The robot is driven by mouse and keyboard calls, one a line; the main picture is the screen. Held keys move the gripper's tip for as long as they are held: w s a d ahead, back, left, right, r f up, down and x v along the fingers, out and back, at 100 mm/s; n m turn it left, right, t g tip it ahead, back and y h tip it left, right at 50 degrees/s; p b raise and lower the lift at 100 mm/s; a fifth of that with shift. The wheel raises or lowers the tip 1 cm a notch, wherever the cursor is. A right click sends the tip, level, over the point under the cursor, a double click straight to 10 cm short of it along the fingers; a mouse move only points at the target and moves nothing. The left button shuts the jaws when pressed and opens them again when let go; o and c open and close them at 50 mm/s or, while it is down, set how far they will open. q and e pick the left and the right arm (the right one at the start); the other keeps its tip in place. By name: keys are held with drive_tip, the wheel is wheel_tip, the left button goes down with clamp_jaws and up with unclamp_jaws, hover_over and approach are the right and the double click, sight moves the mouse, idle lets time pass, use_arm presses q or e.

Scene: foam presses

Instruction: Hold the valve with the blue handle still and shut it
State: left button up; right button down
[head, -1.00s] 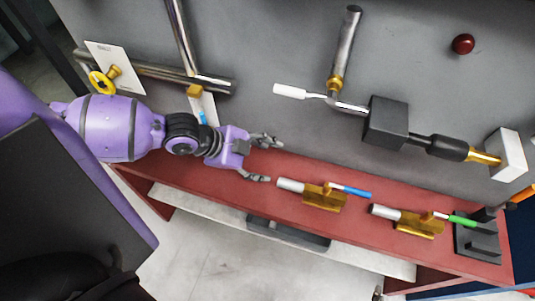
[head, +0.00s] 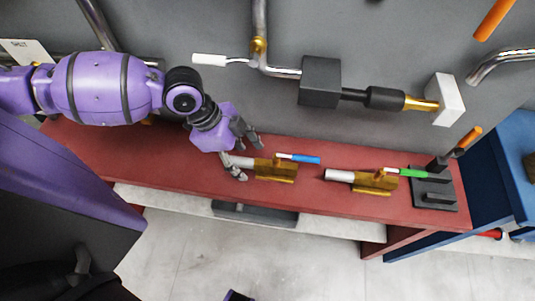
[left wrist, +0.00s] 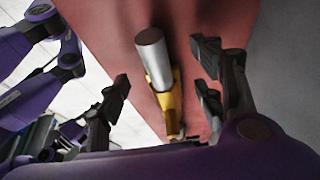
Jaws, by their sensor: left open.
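The blue-handled valve lies on the red shelf, with a brass body (head: 277,172), a silver pipe stub (head: 241,161) on its left, and a blue handle (head: 304,159) pointing right, roughly along the body. My left gripper (head: 250,160) is open at the stub end, with fingers on either side of the stub in the picture. In the left wrist view the round silver end (left wrist: 152,52) and brass body (left wrist: 170,105) show between the spread fingers (left wrist: 165,85). I see no clear contact. The blue handle does not show there. My right gripper cannot be made out.
A similar valve with a green handle (head: 412,173) lies to the right, beside a dark grey fixture (head: 434,194). Above, a wall pipe with a white-handled lever (head: 209,60) and a black box (head: 320,82) stick out. The red shelf (head: 120,165) is bare at left.

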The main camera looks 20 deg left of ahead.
sight(270, 162)
use_arm(q)
drive_tip(key=d, duration=0.2)
drive_tip(key=w+d, duration=0.1)
drive_tip(key=d, duration=0.1)
drive_tip(key=w+d, duration=0.1)
drive_tip(key=d, duration=0.1)
drive_tip(key=shift+d, duration=0.35)
drive_tip(key=shift+f, duration=0.55)
clamp_jaws()
idle(0.7)
